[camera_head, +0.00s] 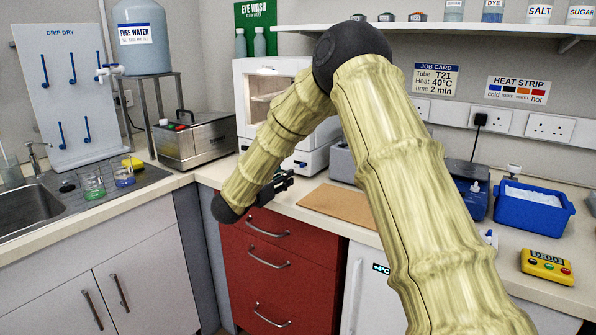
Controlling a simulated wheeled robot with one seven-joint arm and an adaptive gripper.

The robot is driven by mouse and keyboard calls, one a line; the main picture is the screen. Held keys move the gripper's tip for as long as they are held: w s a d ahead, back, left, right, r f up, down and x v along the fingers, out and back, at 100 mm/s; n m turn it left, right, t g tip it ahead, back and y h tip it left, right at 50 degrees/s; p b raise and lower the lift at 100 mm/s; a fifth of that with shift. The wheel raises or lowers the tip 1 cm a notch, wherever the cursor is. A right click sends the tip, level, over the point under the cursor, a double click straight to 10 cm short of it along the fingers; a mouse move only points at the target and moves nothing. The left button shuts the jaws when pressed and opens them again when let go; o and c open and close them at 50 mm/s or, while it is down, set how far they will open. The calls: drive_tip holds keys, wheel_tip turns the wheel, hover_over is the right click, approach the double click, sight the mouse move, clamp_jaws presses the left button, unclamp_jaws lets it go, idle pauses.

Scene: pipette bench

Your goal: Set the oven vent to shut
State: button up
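A white boxy appliance (246,85), which looks like the oven, stands on the counter against the back wall. It has an opening or window in its upper front and a small dark control low on its front. My arm hides much of its right side. I cannot make out a vent on it. My gripper (284,181) is small and dark, above the counter's front edge, in front of and below the appliance. It appears apart from the appliance, and nothing is seen in it. Its fingers are too small to tell whether they are open.
A steel box (196,140) stands left of the appliance. A brown board (342,205) lies right of my gripper. A blue ice tub (533,208) and a yellow timer (547,266) are at the right. A sink (30,205) and beakers (92,184) are at the left.

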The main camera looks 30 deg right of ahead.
sight(301, 166)
drive_tip(key=p+x, duration=0.1)
drive_tip(key=x, duration=0.9)
drive_tip(key=shift+f, duration=0.1)
clamp_jaws()
